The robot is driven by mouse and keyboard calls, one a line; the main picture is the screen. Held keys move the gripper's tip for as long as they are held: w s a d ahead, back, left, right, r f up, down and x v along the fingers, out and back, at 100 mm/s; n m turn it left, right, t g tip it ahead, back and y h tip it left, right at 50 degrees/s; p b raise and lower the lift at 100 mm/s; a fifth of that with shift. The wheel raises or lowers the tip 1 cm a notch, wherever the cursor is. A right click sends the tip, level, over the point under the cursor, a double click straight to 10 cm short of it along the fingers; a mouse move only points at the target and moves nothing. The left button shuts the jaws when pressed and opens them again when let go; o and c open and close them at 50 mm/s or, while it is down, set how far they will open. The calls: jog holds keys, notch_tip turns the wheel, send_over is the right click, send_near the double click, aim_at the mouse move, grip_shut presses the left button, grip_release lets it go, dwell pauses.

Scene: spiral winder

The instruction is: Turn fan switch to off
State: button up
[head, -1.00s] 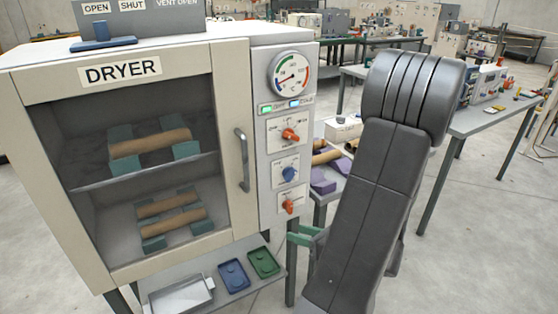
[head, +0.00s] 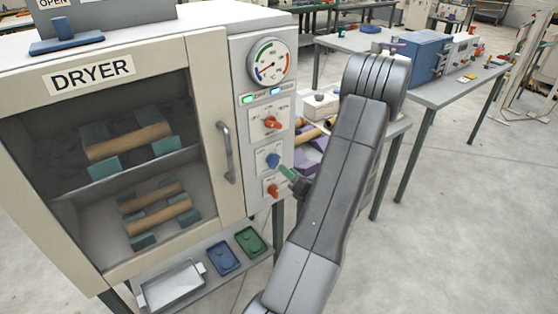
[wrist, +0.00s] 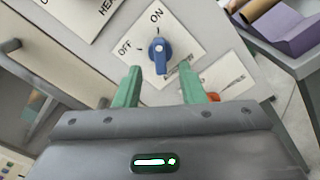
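The fan switch is a blue knob (wrist: 158,52) on a white plate of the dryer's control panel, with OFF printed to its left and ON above it in the wrist view. The knob's long side stands roughly upright there, lined up with ON. It also shows in the head view (head: 273,161). My gripper (wrist: 159,70) has two green fingers, spread apart, one on each side below the knob. They appear apart from it. In the head view my gripper (head: 288,174) is just right of the knob, partly hidden by my arm.
An orange knob (head: 271,122) is above the blue one and another orange knob (head: 272,190) is below, close to my gripper. The dryer door handle (head: 227,152) stands out to the left. A table (head: 392,128) with purple blocks is behind my arm.

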aim_at(278, 162)
jog(key=p+x, duration=0.1)
jog(key=x, duration=0.5)
jog(key=shift+s, duration=0.1)
grip_shut()
